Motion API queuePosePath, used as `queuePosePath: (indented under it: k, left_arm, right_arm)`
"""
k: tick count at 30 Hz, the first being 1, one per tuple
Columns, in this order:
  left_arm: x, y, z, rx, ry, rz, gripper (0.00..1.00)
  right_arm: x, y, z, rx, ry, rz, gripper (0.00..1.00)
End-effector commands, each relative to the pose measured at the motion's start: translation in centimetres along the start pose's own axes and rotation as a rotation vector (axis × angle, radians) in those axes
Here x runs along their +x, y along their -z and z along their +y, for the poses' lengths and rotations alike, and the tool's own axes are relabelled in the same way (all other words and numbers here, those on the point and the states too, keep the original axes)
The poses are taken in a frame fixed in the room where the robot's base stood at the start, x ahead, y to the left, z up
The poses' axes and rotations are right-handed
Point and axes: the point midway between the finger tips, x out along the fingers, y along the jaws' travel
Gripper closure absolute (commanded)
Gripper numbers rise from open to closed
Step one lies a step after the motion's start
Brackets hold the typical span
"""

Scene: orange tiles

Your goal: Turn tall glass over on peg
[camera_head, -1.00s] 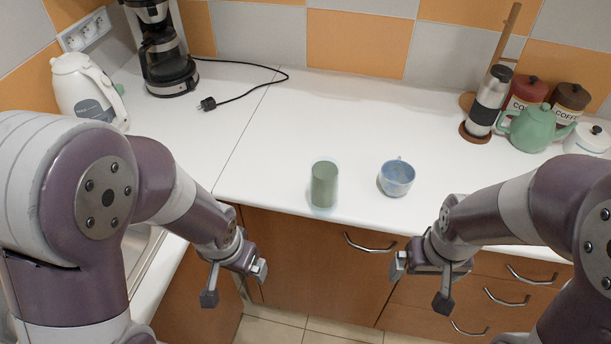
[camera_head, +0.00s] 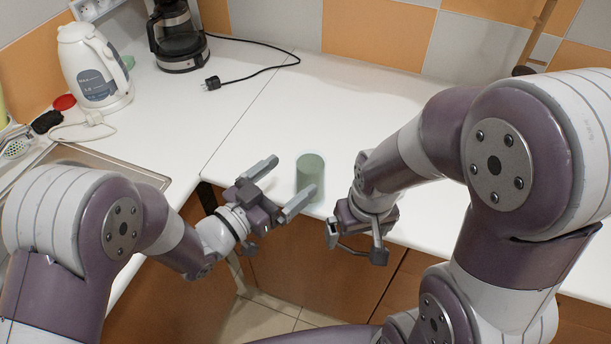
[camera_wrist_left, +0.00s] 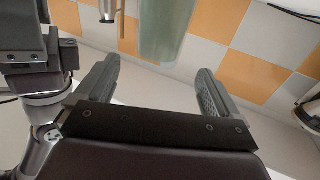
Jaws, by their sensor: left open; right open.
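The tall glass (camera_head: 310,178), greenish and translucent, stands upright near the counter's front edge. It also shows in the left wrist view (camera_wrist_left: 166,30), between and beyond the finger tips. My left gripper (camera_head: 286,184) is open and empty, just left of the glass, with its fingers pointing toward it. I cannot tell whether a finger touches it. My right gripper (camera_head: 356,250) is open and empty, lower right of the glass, by the counter front. A wooden post (camera_head: 541,32) rises at the back right; its base is hidden, and I cannot tell whether it is the peg.
The white counter (camera_head: 290,120) is clear behind the glass. A kettle (camera_head: 92,70), a coffee maker (camera_head: 177,38) and a black plug (camera_head: 212,83) stand or lie at the back left. A sink (camera_head: 90,160) is at the left. My right arm hides the right counter.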

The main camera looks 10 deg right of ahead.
Motion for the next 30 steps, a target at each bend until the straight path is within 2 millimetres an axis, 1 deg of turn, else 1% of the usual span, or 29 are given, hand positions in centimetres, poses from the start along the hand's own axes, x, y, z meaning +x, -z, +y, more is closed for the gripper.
queuePosePath:
  k: [1,3,7,13,16,22,23,24,26,27,28,30]
  left_arm:
    - [1.1,0.1,0.1,0.0,-0.004,0.0,0.05]
    - [2.1,0.0,0.1,0.0,-0.002,-0.002,0.05]
    - [3.6,-0.1,0.1,0.0,-0.001,-0.003,0.05]
    - [7.2,-0.6,0.4,0.001,0.0,-0.002,0.05]
    - [8.1,-0.7,0.3,0.0,0.002,-0.003,0.05]
    - [8.1,-0.7,0.3,0.0,0.003,-0.004,0.05]
    - [8.1,-0.7,0.3,0.0,0.003,-0.003,0.14]
    - [8.1,-0.7,0.3,0.0,0.003,-0.003,0.28]
    - [8.1,-0.7,0.3,0.0,0.003,-0.003,0.47]
    - [8.1,-0.7,0.3,0.0,0.003,-0.003,0.6]
    - [8.1,-0.7,0.3,0.0,0.003,-0.003,0.68]
    - [8.1,-0.6,0.3,0.0,0.003,-0.002,0.68]
  right_arm:
    - [-0.2,0.0,0.0,0.0,0.0,0.0,0.0]
    - [-0.3,0.0,0.0,0.0,0.0,0.0,0.0]
    - [-0.5,0.1,0.0,0.0,0.0,0.0,0.0]
    - [-1.1,0.1,0.0,0.0,0.0,0.0,0.0]
    - [-1.1,0.1,0.0,0.0,0.0,0.0,0.0]
    - [-1.1,0.1,0.0,0.0,0.0,0.0,0.0]
    - [-1.1,0.1,0.0,0.0,0.0,0.0,0.0]
    - [-1.1,0.1,0.0,0.0,0.0,0.0,0.0]
    - [-1.1,0.1,0.0,0.0,0.0,0.0,0.0]
    - [-1.1,0.1,0.0,0.0,0.0,0.0,0.0]
    - [-1.1,0.1,0.0,0.0,0.0,0.0,0.0]
    - [-1.1,0.1,0.0,0.0,0.0,0.0,0.0]
